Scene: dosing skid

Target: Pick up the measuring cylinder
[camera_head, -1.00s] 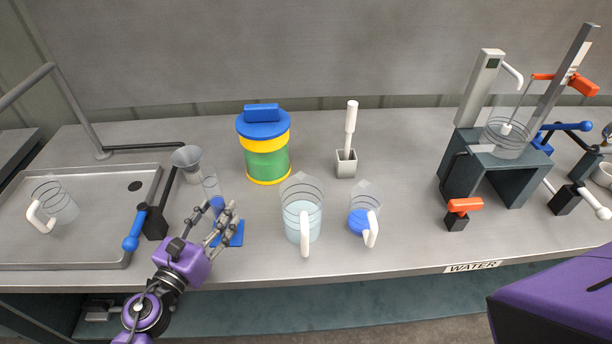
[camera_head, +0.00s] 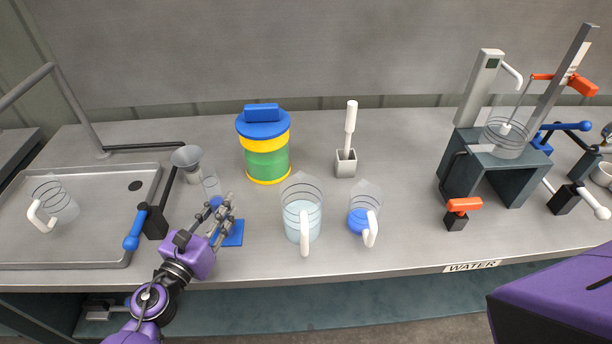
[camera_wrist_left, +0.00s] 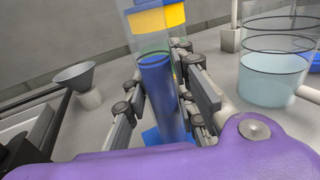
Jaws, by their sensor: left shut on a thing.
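The measuring cylinder (camera_head: 211,186) is a slim clear tube with blue liquid low in it. It stands near the front left of the bench, by a blue pad (camera_head: 233,236). My left gripper (camera_head: 221,214) is shut on it. In the left wrist view the cylinder (camera_wrist_left: 156,72) is between the finger pads of my left gripper (camera_wrist_left: 165,95), and its blue liquid shows. Its lower end is hidden behind the fingers and the wrist, so I cannot tell if it touches the bench. My right gripper is not in view.
A grey funnel (camera_head: 187,158) stands close behind the cylinder. A blue-handled valve (camera_head: 134,230) is to its left. A jug of pale liquid (camera_head: 302,222) and a jug with blue liquid (camera_head: 363,218) stand to its right. A green-yellow-blue canister (camera_head: 266,155) is behind.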

